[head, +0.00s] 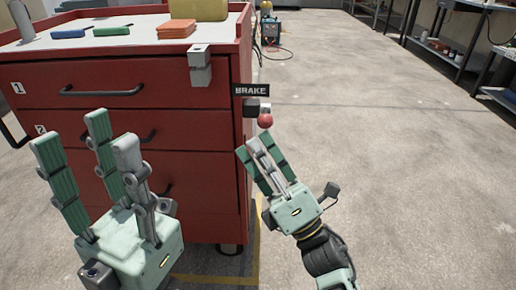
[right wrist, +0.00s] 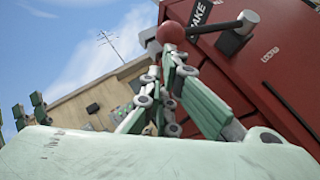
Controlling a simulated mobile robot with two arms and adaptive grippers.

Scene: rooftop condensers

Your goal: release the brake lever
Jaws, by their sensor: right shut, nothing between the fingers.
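The brake lever's red ball knob (head: 265,120) sticks out at the red tool cart's right front corner, just below a black BRAKE label (head: 252,90). In the right wrist view the knob (right wrist: 171,33) sits on a short rod from a dark mount (right wrist: 236,36), beside lettering that seems to read LOCKED (right wrist: 269,54). My right gripper (head: 252,147) is shut and empty, its fingertips just below the knob; whether they touch it I cannot tell. My left gripper (head: 85,132) is open and empty in front of the cart's drawers.
The red cart (head: 200,170) has drawers with dark handles; a white top (head: 110,35) carries blue, green and orange pieces. A grey bracket (head: 200,65) hangs on its front edge. Open concrete floor (head: 400,170) lies to the right, with shelves (head: 450,40) beyond.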

